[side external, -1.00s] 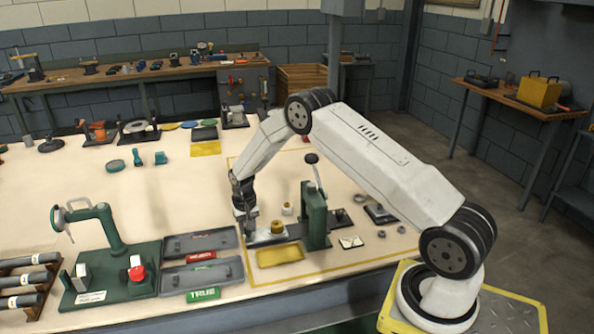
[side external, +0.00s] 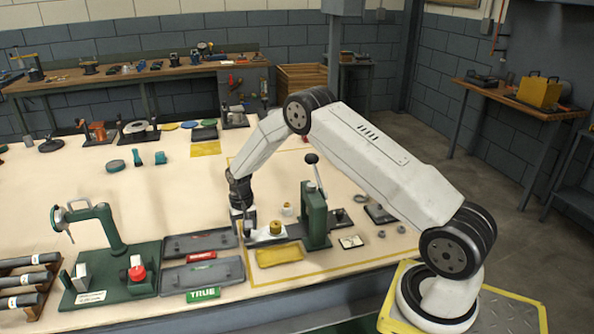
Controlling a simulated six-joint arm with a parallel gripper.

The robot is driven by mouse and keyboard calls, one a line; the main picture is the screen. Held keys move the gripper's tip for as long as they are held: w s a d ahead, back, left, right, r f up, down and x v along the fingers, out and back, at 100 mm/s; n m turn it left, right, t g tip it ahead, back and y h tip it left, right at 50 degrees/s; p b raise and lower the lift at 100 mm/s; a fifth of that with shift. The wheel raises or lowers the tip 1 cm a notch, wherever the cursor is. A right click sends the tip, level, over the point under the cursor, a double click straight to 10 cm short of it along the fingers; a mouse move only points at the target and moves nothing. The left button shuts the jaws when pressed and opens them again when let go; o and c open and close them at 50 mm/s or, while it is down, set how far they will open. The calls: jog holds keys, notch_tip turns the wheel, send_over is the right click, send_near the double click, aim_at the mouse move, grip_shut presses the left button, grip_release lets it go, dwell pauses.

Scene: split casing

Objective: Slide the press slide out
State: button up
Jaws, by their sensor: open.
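The green press (side external: 315,216) stands upright on the near part of the bench, its black-knobbed lever (side external: 316,172) raised. A low grey press slide (side external: 293,231) reaches out from its left side. On the slide sits a pale block with a small brass-coloured round part (side external: 276,227) on it. My gripper (side external: 243,232) points down at the slide's left end, open, with its fingers low near the bench. Whether the fingers touch the slide's end or straddle a handle is too small to tell.
A yellow tray (side external: 279,256) lies just in front of the slide. Grey trays (side external: 203,276) with red and green labels lie to the left, beside a green stand (side external: 112,252) with a red button. Small plates and rings lie right of the press.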

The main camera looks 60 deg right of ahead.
jog(key=shift+r, duration=3.7)
jog(key=shift+a, duration=0.1)
jog(key=s+a+r+n+t, duration=0.1)
jog(key=s+a+r+n, duration=0.1)
jog(key=s, duration=0.6)
jog(key=s+a+r+n, duration=0.2)
jog(key=s+a+r, duration=0.2)
jog(key=s+a, duration=0.3)
jog(key=s+a+r+n+t, duration=0.1)
jog(key=s+a+r+n, duration=0.2)
jog(key=s, duration=0.6)
jog(key=shift+s+a+r+t, duration=0.2)
jog(key=shift+a+r+t, duration=0.1)
jog(key=shift+a, duration=0.75)
